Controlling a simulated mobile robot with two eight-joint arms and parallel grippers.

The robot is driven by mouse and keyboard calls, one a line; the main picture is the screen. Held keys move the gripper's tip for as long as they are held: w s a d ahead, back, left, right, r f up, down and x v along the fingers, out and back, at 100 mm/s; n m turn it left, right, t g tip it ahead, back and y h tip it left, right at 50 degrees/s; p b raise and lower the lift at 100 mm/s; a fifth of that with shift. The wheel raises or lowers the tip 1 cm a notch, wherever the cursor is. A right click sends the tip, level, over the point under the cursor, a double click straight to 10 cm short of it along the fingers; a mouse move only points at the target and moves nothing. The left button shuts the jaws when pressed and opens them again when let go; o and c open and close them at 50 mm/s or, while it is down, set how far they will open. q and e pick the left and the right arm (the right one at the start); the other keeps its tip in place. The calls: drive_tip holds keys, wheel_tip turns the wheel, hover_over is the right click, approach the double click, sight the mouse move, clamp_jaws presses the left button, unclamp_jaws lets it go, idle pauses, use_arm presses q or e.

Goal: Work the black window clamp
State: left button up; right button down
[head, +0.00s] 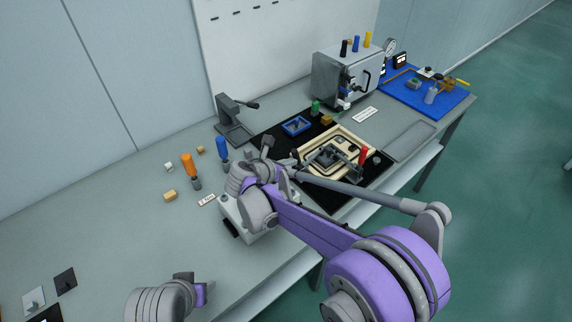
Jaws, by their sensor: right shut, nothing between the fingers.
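A cream frame (349,132) lies on a black mat (268,139), with a dark window-like piece (325,155) inside it. A black clamp (353,176) with an upright red handle (363,156) stands at the frame's right front; whether it is closed is too small to tell. My right gripper (231,229) is shut and empty, over the bench left of the mat and apart from the clamp. My right arm crosses in front of the mat and hides its front-left part. Part of my left arm shows at the bottom; its fingers cannot be made out.
A grey lever press (234,128) stands behind left. Orange (188,166) and blue (222,148) handled tools stand near small wooden blocks (170,196). A blue tray (296,126) lies on the mat. A grey metal box (345,78) and blue board (445,99) are at the back right.

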use_arm(q)
drive_tip(key=shift+w+r, duration=0.1)
drive_tip(key=shift+r, duration=0.2)
use_arm(e)
drive_tip(key=shift+w+d+r+g+y, duration=0.3)
drive_tip(key=shift+w+d+r+y, duration=0.05)
drive_tip(key=shift+d, duration=0.15)
drive_tip(key=shift+w+d+r+g+y, duration=0.3)
drive_tip(key=shift+w+d+y, duration=0.05)
drive_tip(key=shift+d, duration=0.15)
drive_tip(key=shift+r, duration=0.1)
